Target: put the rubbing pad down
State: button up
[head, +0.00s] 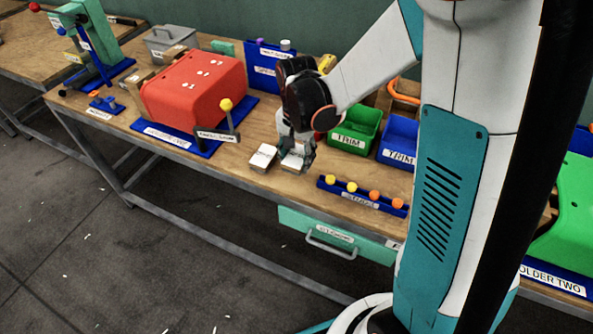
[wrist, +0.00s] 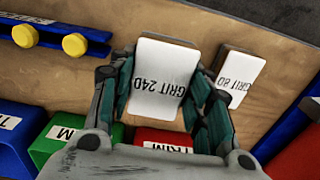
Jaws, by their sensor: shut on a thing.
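My gripper (head: 299,150) points down over the middle of the wooden bench, with its fingers on both sides of a white-topped rubbing pad.
A blue rack (head: 362,195) with yellow and orange knobs stands near the front edge. A green TRIM bin (head: 355,131) and a blue one (head: 398,142) stand behind. Bare bench lies in front of the pads.

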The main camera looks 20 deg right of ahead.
jog(key=shift+f+b, duration=0.75)
jog(key=shift+f, duration=1.55)
jog(key=shift+f, duration=0.1)
jog(key=shift+f, duration=0.15)
jog(key=o, duration=1.2)
jog(key=shift+r, duration=0.2)
